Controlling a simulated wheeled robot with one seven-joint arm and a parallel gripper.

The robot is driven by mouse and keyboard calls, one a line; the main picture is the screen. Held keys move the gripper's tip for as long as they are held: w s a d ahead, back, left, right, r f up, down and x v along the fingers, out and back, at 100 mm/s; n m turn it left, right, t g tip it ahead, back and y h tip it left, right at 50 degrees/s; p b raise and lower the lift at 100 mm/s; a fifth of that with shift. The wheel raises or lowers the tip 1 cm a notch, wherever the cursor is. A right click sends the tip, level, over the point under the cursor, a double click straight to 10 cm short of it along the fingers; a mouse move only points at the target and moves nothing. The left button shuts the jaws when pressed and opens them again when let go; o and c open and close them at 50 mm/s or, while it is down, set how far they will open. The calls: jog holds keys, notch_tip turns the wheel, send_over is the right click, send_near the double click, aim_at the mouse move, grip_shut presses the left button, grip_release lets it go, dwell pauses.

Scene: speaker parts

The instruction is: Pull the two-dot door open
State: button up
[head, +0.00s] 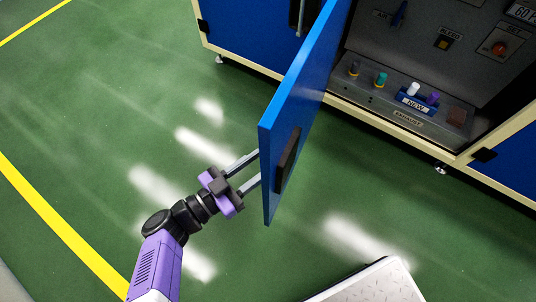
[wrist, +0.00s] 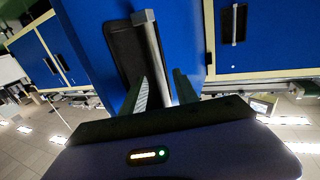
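A blue door (head: 300,95) stands swung well out from the cabinet in the head view, its inner face and near edge showing. A dark plate (head: 288,160) is on that face near the free edge. No dots are visible on it. My gripper (head: 255,168) reaches the door's free edge from the left, fingers apart, tips hidden behind the door. In the wrist view, a silver bar handle (wrist: 147,45) stands in front of a dark recess (wrist: 122,50) on the blue panel. The gripper's fingers (wrist: 172,85) appear on either side of the bar's lower end, not closed together.
The open cabinet shows a control panel with a ledge of coloured knobs (head: 380,80). Another blue door (head: 245,35) is left of it. A pale textured plate (head: 375,285) lies at the bottom. The green floor left of the door is clear, with yellow lines (head: 60,225).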

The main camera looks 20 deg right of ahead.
jog(key=shift+v, duration=2)
